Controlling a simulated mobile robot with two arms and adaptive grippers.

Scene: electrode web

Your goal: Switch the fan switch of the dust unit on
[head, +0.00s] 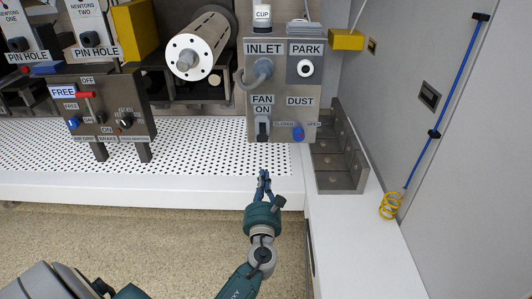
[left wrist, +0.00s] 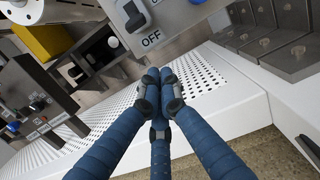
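The dust unit (head: 283,90) is a grey upright panel at the back of the white bench in the head view. Its fan switch (head: 262,130) is a dark lever at the lower left, under the words FAN and ON. In the left wrist view the switch (left wrist: 134,17) sits at the top, with OFF printed beneath it. I cannot tell its position for sure. My left gripper (head: 264,174) is in front of and below the switch, apart from it. Its fingers (left wrist: 158,76) are closed together with nothing between them. My right gripper is not in view.
A blue DUST knob (head: 298,133) sits right of the switch, and a grey hose (head: 261,74) above it. A grey metal angle bracket (head: 340,155) stands to the right. A control panel (head: 108,108) stands to the left. The perforated bench top (head: 205,150) between is clear.

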